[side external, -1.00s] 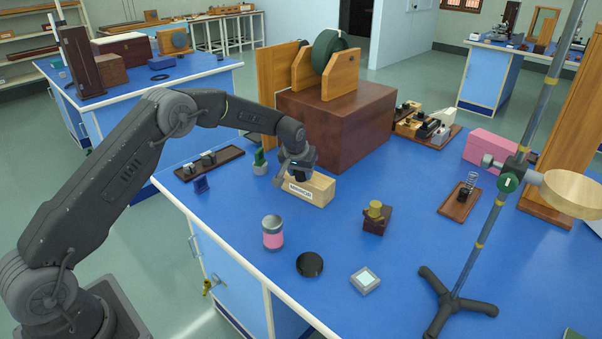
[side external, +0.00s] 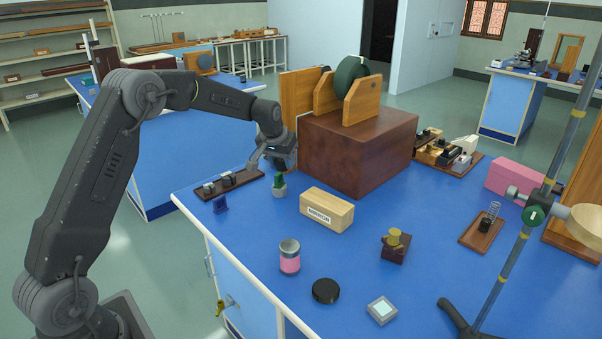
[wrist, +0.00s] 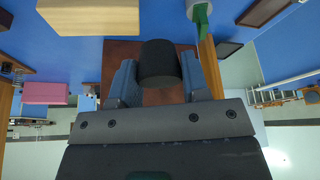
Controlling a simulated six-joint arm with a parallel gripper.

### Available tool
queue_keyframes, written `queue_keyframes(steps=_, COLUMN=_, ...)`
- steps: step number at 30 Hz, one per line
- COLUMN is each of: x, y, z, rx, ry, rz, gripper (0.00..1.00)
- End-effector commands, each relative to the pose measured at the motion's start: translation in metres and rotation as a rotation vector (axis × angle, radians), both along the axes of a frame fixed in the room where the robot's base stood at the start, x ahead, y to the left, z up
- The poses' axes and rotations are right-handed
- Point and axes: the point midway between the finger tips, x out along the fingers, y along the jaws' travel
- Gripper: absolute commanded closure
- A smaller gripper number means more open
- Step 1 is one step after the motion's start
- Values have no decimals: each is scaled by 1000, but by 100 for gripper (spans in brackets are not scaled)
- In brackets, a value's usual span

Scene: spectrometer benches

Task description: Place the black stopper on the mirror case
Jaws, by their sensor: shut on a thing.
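The mirror case is a pale wooden box (side external: 327,209) with a white label on its front, sitting on the blue bench. Its top looks bare in the side view. Part of a pale wooden box (wrist: 88,12) shows at the top left of the wrist view. My gripper (side external: 278,160) is above the bench, behind and left of the case and apart from it. In the wrist view, my gripper (wrist: 158,82) is shut on the black stopper (wrist: 160,62), a dark cylinder between its fingers. The stopper is hard to make out in the side view.
A large brown box with a wheel stand (side external: 360,155) is close on the right. A pink-banded jar (side external: 289,258) and black disc (side external: 326,290) stand in front.

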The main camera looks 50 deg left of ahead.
Motion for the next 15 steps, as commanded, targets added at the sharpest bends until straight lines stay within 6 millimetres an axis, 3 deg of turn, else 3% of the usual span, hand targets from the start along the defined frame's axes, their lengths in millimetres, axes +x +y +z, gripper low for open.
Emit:
queue_keyframes(steps=5, x=-5, y=2, z=3, rx=-1, ry=1, rz=-85, gripper=83)
queue_keyframes(steps=15, x=-3, y=-12, z=3, rx=-2, ry=0, rz=-503, gripper=83)
